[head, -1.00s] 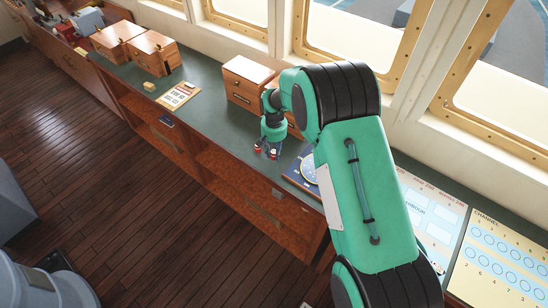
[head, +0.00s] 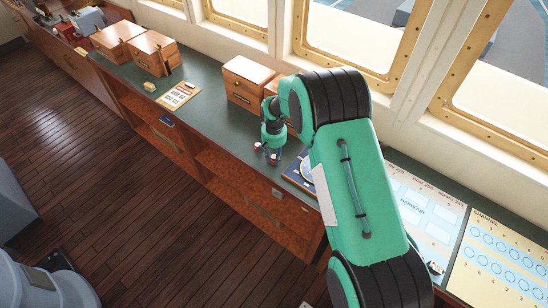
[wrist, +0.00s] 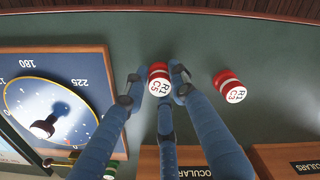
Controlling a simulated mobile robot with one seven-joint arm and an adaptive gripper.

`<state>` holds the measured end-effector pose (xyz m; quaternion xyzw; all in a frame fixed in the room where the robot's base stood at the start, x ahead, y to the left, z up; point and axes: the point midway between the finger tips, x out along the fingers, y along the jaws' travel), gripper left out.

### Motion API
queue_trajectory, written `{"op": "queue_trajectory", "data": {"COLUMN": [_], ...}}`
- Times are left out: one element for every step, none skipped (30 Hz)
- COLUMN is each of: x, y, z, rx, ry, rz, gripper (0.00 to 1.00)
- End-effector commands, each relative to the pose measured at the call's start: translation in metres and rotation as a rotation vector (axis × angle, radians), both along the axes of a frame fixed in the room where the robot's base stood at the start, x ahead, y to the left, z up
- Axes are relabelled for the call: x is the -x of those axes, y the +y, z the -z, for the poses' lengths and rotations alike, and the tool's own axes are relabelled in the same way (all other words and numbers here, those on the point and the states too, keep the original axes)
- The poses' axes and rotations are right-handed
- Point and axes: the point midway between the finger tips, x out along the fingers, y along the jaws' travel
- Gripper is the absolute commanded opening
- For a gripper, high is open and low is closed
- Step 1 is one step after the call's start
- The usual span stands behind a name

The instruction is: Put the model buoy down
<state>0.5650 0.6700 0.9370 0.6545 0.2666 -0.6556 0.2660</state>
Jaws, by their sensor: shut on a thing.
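A red and white model buoy (wrist: 159,78), marked on its white top, is between the blue fingers of my gripper (wrist: 162,86) in the wrist view. The fingers are shut on it. In the head view my gripper (head: 270,153) is low over the green counter, left of the blue chart board. I cannot tell whether the held buoy touches the counter. A second red and white buoy (wrist: 230,87) stands on the counter beside the gripper, to the right in the wrist view and apart from the held one.
The blue board with a round dial (wrist: 55,110) lies close on the other side of my gripper. Wooden boxes (head: 243,82) stand behind along the windows. A card (head: 179,95) lies farther left. Green counter (head: 215,125) between card and gripper is clear.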

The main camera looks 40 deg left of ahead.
Motion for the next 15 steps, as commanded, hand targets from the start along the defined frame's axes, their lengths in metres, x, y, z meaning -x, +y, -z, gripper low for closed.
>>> {"op": "queue_trajectory", "data": {"x": [0.0, 0.0001, 0.0001, 0.0001, 0.0001, 0.0001, 0.0001, 0.0001, 0.0001, 0.0001, 0.0001, 0.0001, 0.0001, 0.0, 0.0001], "y": [0.0, -0.0001, -0.0001, -0.0001, -0.0001, -0.0001, -0.0001, -0.0001, -0.0001, -0.0001, -0.0001, -0.0001, -0.0001, 0.0, -0.0001], "z": [0.0003, 0.0008, 0.0019, 0.0028, 0.0036, 0.0027, 0.0025, 0.0024, 0.0023, 0.0023, 0.0023, 0.0022, 0.0022, 0.0022, 0.0022], "rx": [0.0, 0.0, 0.0, 0.0, 0.0, 0.0, 0.0, 0.0, 0.0, 0.0, 0.0, 0.0, 0.0, 0.0, 0.0], "ry": [0.0, 0.0, 0.0, 0.0, 0.0, 0.0, 0.0, 0.0, 0.0, 0.0, 0.0, 0.0, 0.0, 0.0, 0.0], "rz": [0.0, 0.0, 0.0, 0.0, 0.0, 0.0, 0.0, 0.0, 0.0, 0.0, 0.0, 0.0, 0.0, 0.0, 0.0], "gripper": [0.11, 0.11, 0.11, 0.11, 0.11, 0.33, 0.39, 0.44, 0.44, 0.44, 0.44, 0.44, 0.44, 0.44, 0.44]}}
